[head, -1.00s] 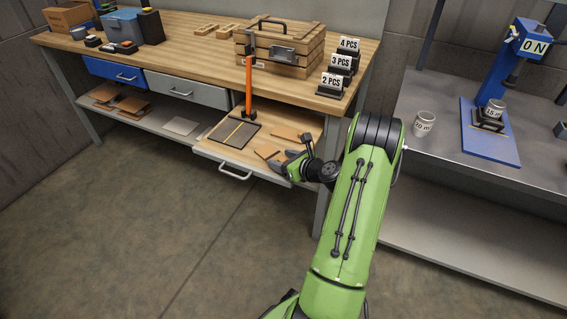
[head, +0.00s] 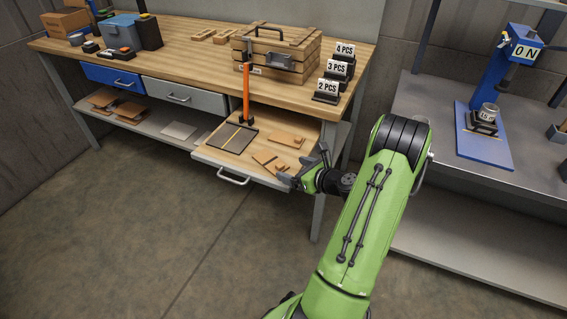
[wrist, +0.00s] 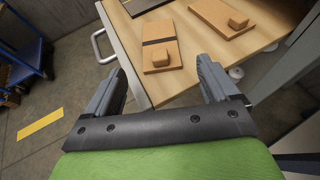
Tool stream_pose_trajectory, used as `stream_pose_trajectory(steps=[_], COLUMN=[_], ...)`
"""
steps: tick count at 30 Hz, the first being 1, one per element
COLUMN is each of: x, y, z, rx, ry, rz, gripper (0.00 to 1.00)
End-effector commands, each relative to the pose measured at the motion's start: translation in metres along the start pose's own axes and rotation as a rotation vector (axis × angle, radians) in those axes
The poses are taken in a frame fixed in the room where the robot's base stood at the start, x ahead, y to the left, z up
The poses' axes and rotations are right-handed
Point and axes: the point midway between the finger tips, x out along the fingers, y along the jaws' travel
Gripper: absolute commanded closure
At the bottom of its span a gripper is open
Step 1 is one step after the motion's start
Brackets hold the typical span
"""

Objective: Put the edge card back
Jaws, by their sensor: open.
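Two brown wooden cards, each with a small raised block, lie on the pulled-out drawer board. In the wrist view the nearer card (wrist: 160,55) has a dark stripe across it, and the plain card (wrist: 222,18) lies to its right. They also show in the head view, the striped one (head: 268,161) near the front and the plain one (head: 287,139) behind. I cannot tell which is the edge card. My gripper (head: 303,168) is open and empty at the drawer's front right corner. In the wrist view its fingers (wrist: 162,75) are spread, short of the striped card.
A dark mat with a yellow line (head: 238,139) lies on the drawer (head: 212,155), beside an orange post (head: 246,92). A wooden crate (head: 270,52) and number signs stand on the bench above. Brown boards lie on the lower left shelf (head: 165,120).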

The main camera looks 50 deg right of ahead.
Motion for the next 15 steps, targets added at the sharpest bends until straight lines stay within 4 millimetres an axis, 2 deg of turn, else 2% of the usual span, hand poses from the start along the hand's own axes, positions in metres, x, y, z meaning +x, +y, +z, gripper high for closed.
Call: stream_pose_trajectory(steps=[1, 3, 6, 12, 14, 15], x=[-0.015, -0.031, -0.046, -0.053, -0.050, -0.046], y=[-0.002, -0.001, -0.001, 0.001, 0.008, 0.018], z=[0.002, 0.002, 0.001, 0.001, 0.006, 0.013], rx=[0.004, 0.003, 0.002, -0.004, -0.048, -0.118], ry=[0.002, 0.000, 0.001, 0.001, 0.011, 0.027], rz=[-0.005, -0.004, -0.002, 0.003, 0.025, 0.060], gripper=[0.12, 0.12, 0.12, 0.12, 0.12, 0.12])
